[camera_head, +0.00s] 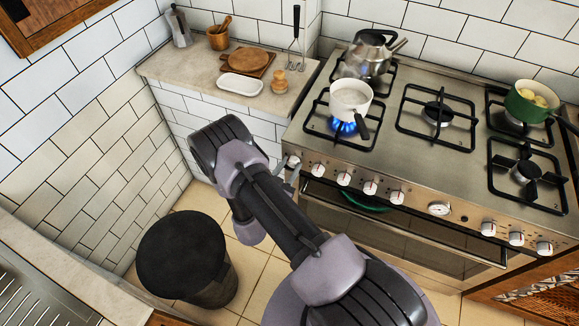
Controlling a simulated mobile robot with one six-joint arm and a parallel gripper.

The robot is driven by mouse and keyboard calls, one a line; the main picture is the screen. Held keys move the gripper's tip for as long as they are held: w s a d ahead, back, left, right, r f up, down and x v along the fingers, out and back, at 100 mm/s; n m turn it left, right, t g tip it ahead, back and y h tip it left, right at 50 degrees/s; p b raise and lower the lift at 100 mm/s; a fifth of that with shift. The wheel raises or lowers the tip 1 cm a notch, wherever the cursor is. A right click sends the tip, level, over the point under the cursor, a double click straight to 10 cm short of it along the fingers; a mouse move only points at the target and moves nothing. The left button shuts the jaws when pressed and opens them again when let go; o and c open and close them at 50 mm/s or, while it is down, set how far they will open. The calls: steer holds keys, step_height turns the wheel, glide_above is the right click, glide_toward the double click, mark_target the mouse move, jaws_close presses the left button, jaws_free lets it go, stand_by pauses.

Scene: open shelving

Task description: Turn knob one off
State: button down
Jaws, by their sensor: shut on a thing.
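A row of white-topped knobs runs along the stove's front panel. The leftmost knob (293,161) is at the left end of the panel, partly hidden by my gripper. My gripper (291,171) reaches in from the left and is shut on this knob; the fingers are small in view. The other knobs nearby, such as the second knob (318,170) and third knob (344,179), are free. A blue flame (344,127) burns under the white saucepan (350,100) on the front left burner. I cannot make out the leftmost knob's angle.
A metal kettle (369,55) stands on the back left burner. A green pot (528,106) is at the back right. The oven door handle (400,222) runs below the knobs. A dark bin (184,258) stands on the floor left of my arm. A counter (190,68) adjoins the stove.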

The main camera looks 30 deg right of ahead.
steer(key=m, duration=0.2)
steer(key=m+b, duration=0.1)
steer(key=m, duration=0.2)
steer(key=shift+s+f+t+y, duration=0.1)
steer(key=shift+t+y, duration=0.2)
steer(key=shift+y, duration=0.1)
steer(key=shift+s+d+m+b, duration=0.1)
steer(key=shift+m+b, duration=1)
steer(key=shift+m, duration=0.8)
steer(key=c, duration=1)
jaws_free()
steer(key=shift+o, duration=0.2)
